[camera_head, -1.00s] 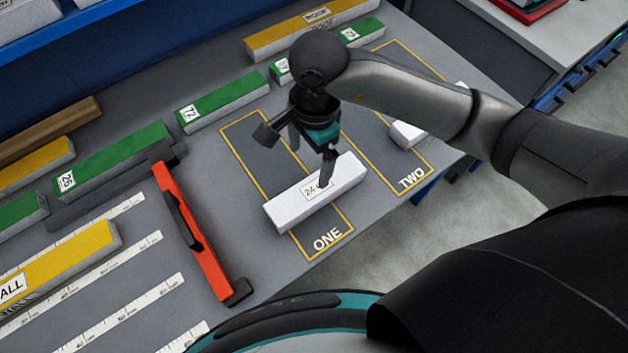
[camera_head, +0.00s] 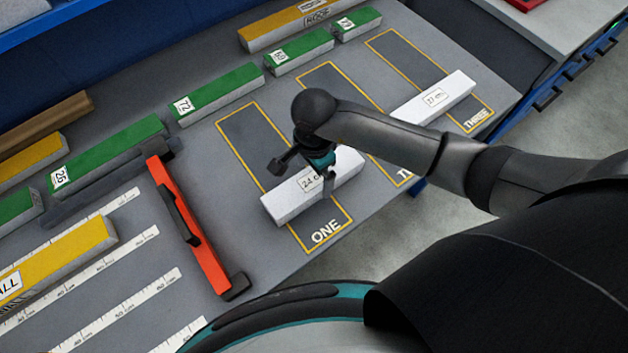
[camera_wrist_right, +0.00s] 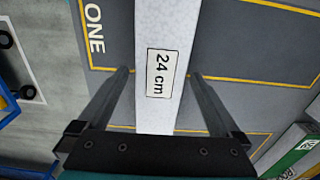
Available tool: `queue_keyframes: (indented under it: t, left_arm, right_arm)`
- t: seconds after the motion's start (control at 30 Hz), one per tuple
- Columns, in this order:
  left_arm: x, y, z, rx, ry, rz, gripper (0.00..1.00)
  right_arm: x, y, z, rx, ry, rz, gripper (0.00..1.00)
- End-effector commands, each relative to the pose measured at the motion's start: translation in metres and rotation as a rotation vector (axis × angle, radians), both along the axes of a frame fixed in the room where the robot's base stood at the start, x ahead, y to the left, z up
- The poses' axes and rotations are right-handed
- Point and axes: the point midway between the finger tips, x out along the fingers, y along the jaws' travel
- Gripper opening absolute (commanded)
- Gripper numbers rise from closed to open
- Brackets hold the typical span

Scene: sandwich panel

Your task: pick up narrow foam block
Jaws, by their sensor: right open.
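A white foam block labelled 24 cm (camera_head: 284,203) lies across the yellow-outlined area ONE (camera_head: 250,130). In the right wrist view the block (camera_wrist_right: 163,25) runs from the top edge down between my fingers. My right gripper (camera_head: 308,182) is open over the block, with one finger on each side of it. In the right wrist view a gap shows between each finger of the gripper (camera_wrist_right: 160,75) and the block. My left gripper is not in view.
A red-orange bar (camera_head: 190,225) stands left of area ONE, near white rulers (camera_head: 110,300). Green-topped blocks (camera_head: 218,96) and a yellow block (camera_head: 300,22) line the back. A yellow-topped block (camera_head: 60,255) lies at left.

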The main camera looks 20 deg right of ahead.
Motion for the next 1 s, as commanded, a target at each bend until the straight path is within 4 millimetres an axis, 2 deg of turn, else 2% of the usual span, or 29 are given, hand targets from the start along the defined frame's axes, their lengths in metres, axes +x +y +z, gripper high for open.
queue_keyframes:
  t: [0.1, 0.2, 0.47, 1.0]
  left_arm:
    - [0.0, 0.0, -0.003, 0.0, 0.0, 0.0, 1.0]
    - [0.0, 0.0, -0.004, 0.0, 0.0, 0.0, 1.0]
    - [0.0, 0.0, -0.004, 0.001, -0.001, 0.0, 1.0]
    - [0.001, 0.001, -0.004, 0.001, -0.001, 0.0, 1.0]
  right_arm:
    - [0.0, 0.0, -0.018, 0.001, 0.003, -0.002, 1.0]
    - [0.001, 0.0, -0.025, 0.0, 0.0, 0.0, 1.0]
    - [0.001, 0.0, -0.026, 0.001, -0.002, 0.001, 1.0]
    - [0.001, 0.0, -0.026, 0.001, -0.002, 0.0, 0.39]
